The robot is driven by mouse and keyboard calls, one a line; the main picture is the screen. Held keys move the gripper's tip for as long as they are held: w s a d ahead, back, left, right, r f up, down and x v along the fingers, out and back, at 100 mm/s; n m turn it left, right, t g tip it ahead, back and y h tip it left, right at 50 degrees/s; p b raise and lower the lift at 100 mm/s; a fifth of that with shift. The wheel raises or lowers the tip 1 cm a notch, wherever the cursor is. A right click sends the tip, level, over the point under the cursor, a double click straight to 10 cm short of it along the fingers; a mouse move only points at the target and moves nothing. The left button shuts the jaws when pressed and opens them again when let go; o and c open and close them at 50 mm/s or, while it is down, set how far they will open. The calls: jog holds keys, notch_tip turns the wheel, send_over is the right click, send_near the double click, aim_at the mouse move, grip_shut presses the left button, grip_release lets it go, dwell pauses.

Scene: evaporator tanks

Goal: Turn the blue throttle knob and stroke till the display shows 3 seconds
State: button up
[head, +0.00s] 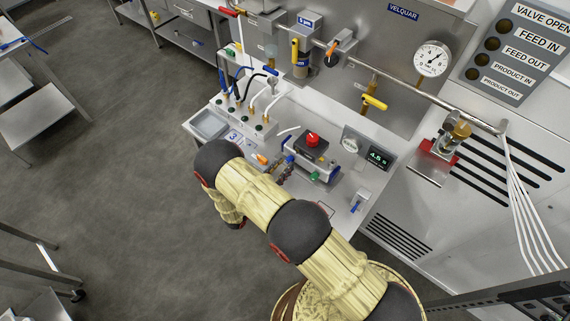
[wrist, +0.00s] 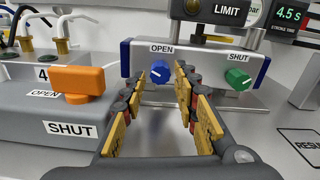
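The blue knob (wrist: 160,72), marked OPEN, is on the front of a silver block with blue ends. It appears between the fingertips of my gripper (wrist: 163,86), just beyond them. Both fingers are apart, with a gap around the knob's outline, and I see no contact. A green knob (wrist: 238,79), marked SHUT, is right of the fingers; it also shows in the head view (head: 314,176). The display (wrist: 288,14) reads 4.5 S, with smaller text below it; it also shows in the head view (head: 379,157). In the head view my arm hides most of the gripper.
An orange handle (wrist: 77,80) on a grey box marked OPEN and SHUT stands close left of my fingers. A red button (head: 312,138) tops the block. A grey tray (head: 209,125) and upright hoses are at left. A pressure gauge (head: 432,58) hangs behind.

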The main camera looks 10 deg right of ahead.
jog(key=shift+w+d, duration=0.5)
jog(key=c, duration=0.4)
jog(key=c, duration=0.3)
grip_shut()
